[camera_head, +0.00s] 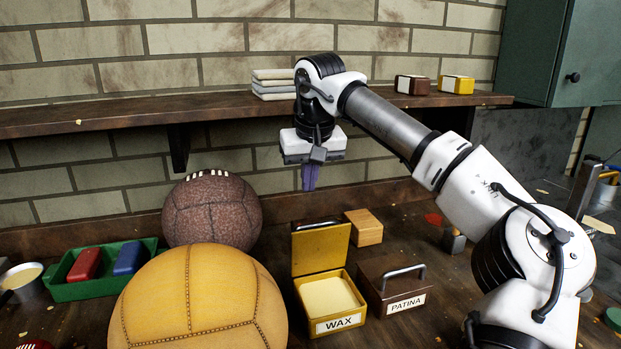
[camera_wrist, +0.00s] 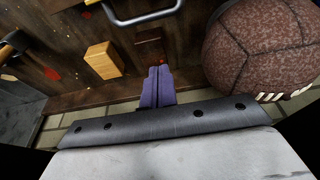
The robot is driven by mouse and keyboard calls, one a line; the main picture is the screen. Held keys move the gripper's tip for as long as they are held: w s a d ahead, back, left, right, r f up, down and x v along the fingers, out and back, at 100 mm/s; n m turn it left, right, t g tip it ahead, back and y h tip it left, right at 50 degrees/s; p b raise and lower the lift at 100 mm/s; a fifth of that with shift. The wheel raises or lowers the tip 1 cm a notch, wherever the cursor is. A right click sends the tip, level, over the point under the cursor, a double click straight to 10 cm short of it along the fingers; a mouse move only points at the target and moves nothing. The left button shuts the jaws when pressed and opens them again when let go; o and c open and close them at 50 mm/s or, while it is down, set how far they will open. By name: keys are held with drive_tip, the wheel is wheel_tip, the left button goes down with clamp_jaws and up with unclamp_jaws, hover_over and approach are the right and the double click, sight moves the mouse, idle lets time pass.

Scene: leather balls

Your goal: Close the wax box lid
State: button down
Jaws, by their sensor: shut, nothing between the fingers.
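The yellow wax box (camera_head: 338,322) stands on the bench with its label facing front. Its lid (camera_head: 320,250) is open and stands up roughly vertical at the back of the box. Pale wax (camera_head: 327,296) shows inside. My gripper (camera_head: 311,187) has purple fingers, shut and empty, pointing down. It hangs above and behind the raised lid, apart from it. In the wrist view the shut fingers (camera_wrist: 158,72) point toward the bench. A metal handle (camera_wrist: 145,16) is cut off at that view's top edge; I cannot tell for sure which box it belongs to.
A brown patina box (camera_head: 393,287) stands right of the wax box, with a wooden block (camera_head: 364,227) behind. A brown ball (camera_head: 212,209) and a large yellow ball (camera_head: 200,300) stand left. A shelf (camera_head: 220,107) runs along the wall behind my gripper.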

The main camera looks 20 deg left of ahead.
sight(317, 244)
wheel_tip(317, 244, down, 7)
drive_tip(key=s+d, duration=0.1)
drive_tip(key=shift+s+r+p, duration=0.2)
drive_tip(key=shift+s+p, duration=0.1)
idle(0.4)
